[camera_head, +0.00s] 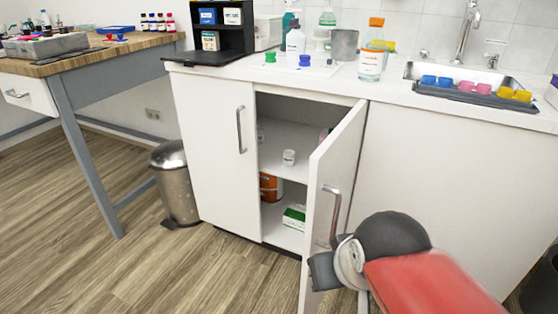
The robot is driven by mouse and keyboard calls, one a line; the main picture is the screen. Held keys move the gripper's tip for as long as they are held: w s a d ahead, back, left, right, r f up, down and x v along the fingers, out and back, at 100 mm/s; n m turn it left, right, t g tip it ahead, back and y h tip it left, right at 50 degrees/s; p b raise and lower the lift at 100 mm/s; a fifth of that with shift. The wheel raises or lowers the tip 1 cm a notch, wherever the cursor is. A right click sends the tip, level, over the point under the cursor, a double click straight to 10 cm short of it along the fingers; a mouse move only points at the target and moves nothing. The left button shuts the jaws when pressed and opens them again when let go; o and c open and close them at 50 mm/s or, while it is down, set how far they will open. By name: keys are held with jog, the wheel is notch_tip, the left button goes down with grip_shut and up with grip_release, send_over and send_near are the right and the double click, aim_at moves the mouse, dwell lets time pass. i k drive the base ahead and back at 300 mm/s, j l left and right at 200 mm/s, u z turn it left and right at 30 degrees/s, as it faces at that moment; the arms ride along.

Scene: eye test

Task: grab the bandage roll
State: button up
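The base cabinet's right door (334,190) stands open, showing a shelf (272,160) inside. A small white cylindrical item (289,157) stands on that shelf; it could be the bandage roll or a small jar, and I cannot tell which.
An orange-brown container (270,187) and a green-and-white box (294,216) are at the cabinet's bottom. A steel pedal bin (175,183) stands left of the cabinet. The counter (390,93) holds bottles and trays. The wooden floor (170,270) in front is clear.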

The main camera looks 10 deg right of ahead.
aim_at(288, 155)
jog(key=i+j+z, duration=0.15)
jog(key=j, duration=0.65)
jog(key=j+z, duration=0.15)
jog(key=j, duration=0.6)
jog(key=i+j+z, duration=0.15)
jog(key=i, duration=0.3)
jog(key=i+j+z, duration=0.15)
jog(key=i, duration=0.55)
